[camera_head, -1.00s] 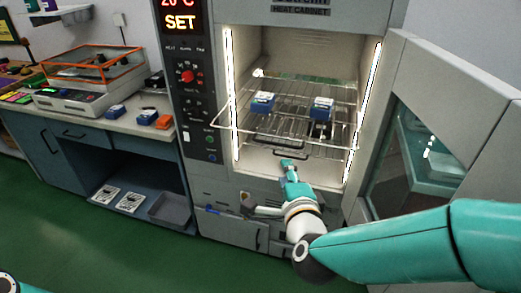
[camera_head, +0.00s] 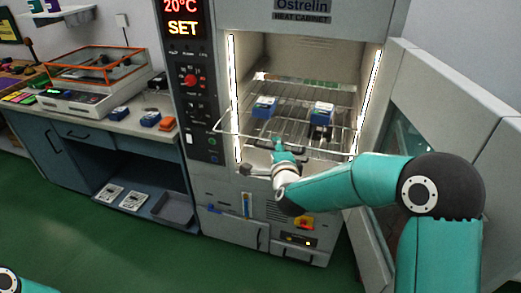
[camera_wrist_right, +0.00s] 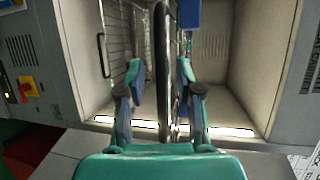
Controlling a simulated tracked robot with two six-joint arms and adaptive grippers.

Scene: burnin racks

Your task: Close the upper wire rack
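The upper wire rack (camera_head: 240,134) is pulled partly out of the open heat cabinet (camera_head: 265,47), its front rail forward of the opening. Two blue-and-white boxes, a left one (camera_head: 264,107) and a right one (camera_head: 322,112), lie on it. My right gripper (camera_head: 284,150) is at the rack's front, near the middle. In the right wrist view its two fingers (camera_wrist_right: 161,75) stand apart with a dark rack rail (camera_wrist_right: 163,45) between them; clear gaps show on both sides. My left gripper is out of view.
The cabinet door (camera_head: 440,95) stands open at the right, beside my right arm. A control panel (camera_head: 190,85) is left of the opening. A counter (camera_head: 100,125) with boxes and an orange-framed device stands farther left. Green floor (camera_head: 120,250) is clear in front.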

